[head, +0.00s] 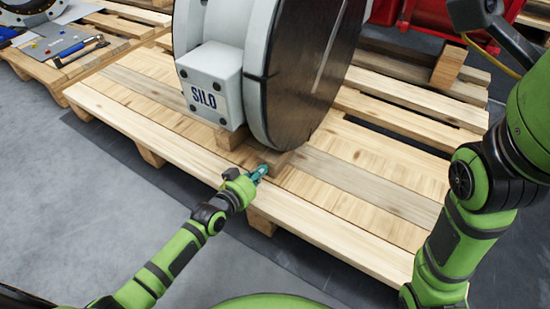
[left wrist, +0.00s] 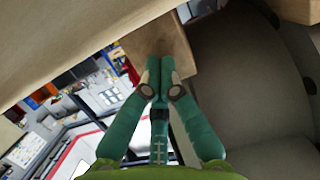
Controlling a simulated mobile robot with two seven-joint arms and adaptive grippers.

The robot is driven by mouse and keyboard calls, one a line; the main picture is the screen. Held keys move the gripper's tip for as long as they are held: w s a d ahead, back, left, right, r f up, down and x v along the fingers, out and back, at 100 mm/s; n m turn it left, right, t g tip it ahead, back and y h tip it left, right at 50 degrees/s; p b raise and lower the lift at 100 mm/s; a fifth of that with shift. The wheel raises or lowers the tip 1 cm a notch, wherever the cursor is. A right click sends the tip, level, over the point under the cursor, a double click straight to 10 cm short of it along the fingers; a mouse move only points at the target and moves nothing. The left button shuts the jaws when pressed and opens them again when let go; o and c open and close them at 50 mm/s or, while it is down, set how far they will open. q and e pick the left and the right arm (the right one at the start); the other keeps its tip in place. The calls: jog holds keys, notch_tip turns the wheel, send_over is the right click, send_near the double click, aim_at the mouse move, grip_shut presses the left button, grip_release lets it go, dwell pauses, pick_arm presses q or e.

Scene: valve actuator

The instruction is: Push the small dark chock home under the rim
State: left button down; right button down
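A small brown wooden chock (head: 276,159) sits on the pallet at the foot of the large dark round rim (head: 300,75). In the left wrist view a brown wooden piece (left wrist: 166,42), apparently the chock, lies just ahead of the fingertips. My left gripper (head: 262,170) is low over the pallet's front boards, beside the chock's near side. Its teal fingers (left wrist: 154,75) are together with nothing seen between them. The tips seem at or very near the wood; I cannot tell whether they touch. My right arm shows at right, but its gripper does not.
The white housing marked SILO (head: 212,84) stands left of the rim, over another wooden block (head: 229,138). The wooden pallet (head: 370,215) has bare boards to the right. Another pallet with tools (head: 75,50) stands at upper left. Grey floor (head: 90,200) is clear in front.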

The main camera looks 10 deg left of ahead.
dwell(0.5)
pick_arm(q)
jog(key=shift+w, duration=0.2)
jog(key=shift+w+d, duration=0.25)
jog(key=shift+w, duration=0.25)
dwell(0.6)
jog(key=shift+p+v, duration=0.7)
jog(key=shift+v, duration=0.5)
jog(key=f+p+v, duration=0.1)
jog(key=p+v, duration=0.2)
jog(key=v, duration=0.4)
jog(key=shift+s+a+f+p, duration=0.15)
jog(key=shift+s+f+p, duration=0.25)
jog(key=shift+f, duration=0.2)
